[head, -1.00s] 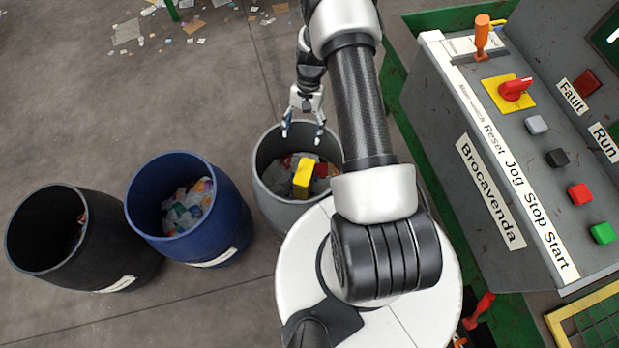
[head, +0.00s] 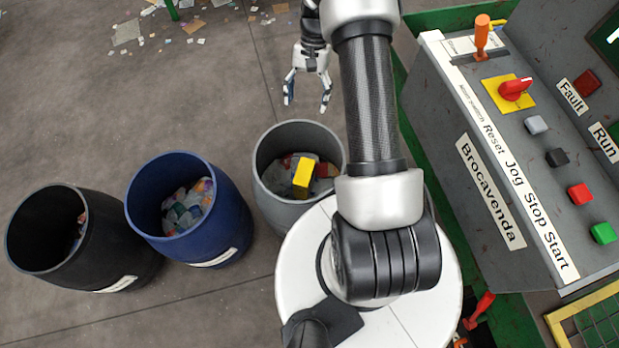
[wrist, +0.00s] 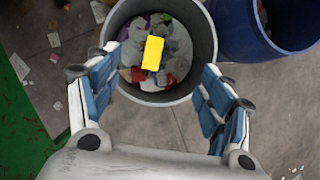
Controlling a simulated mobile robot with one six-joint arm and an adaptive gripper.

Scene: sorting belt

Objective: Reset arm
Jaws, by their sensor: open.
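My gripper (head: 307,99) is open and empty in the head view, beyond the far rim of the grey bin and apart from it. In the wrist view my gripper (wrist: 156,108) shows its blue-padded fingers spread wide, with nothing between them. A yellow block (head: 303,177) lies on mixed waste inside the grey bin (head: 262,148). The yellow block (wrist: 152,53) also shows in the wrist view, inside the grey bin (wrist: 207,35).
A blue bin (head: 236,206) and a black bin (head: 120,262) stand left of the grey bin, both holding waste. A control panel (head: 480,165) with buttons and a red switch stands close on the right. Scraps litter the far floor; the floor at left is clear.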

